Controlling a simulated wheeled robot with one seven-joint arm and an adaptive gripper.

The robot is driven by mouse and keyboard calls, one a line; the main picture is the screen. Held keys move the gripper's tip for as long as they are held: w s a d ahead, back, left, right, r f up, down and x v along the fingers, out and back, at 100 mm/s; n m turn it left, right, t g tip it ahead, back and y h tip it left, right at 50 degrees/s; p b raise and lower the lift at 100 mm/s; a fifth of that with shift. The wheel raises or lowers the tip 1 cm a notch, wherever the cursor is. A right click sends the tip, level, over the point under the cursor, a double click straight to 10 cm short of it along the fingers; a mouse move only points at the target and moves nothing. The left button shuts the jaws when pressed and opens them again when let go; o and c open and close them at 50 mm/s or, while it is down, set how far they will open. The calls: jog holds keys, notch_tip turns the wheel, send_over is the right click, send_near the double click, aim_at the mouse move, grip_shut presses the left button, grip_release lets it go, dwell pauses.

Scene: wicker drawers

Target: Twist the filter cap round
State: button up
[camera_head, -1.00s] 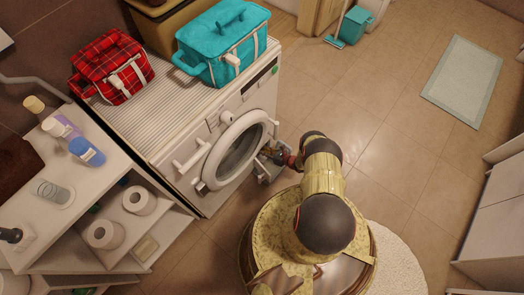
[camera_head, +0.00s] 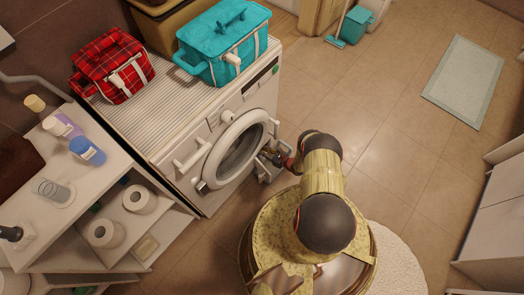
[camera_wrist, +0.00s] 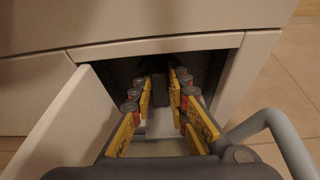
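In the wrist view, the two yellow, grey and red fingers of my gripper (camera_wrist: 163,88) reach into a dark open compartment low on the white washing machine (camera_head: 215,130). The fingers are apart, with a pale grey piece (camera_wrist: 160,122) visible between them. I cannot tell whether this is the filter cap or whether the fingers touch it; the compartment's depth is dark. The compartment's white flap (camera_wrist: 68,125) stands open on the left in the wrist view. In the head view, my gripper (camera_head: 274,157) is at the machine's lower front corner, small and partly hidden by my arm.
A teal bag (camera_head: 222,45) and a red plaid bag (camera_head: 110,68) sit on top of the machine. A white shelf (camera_head: 105,185) with bottles and paper rolls stands at the left. The tiled floor (camera_head: 390,130) at the right is mostly clear.

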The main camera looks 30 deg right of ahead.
jog(key=o, duration=0.5)
jog(key=v, duration=1.2)
jog(key=shift+d, duration=0.1)
dwell(0.4)
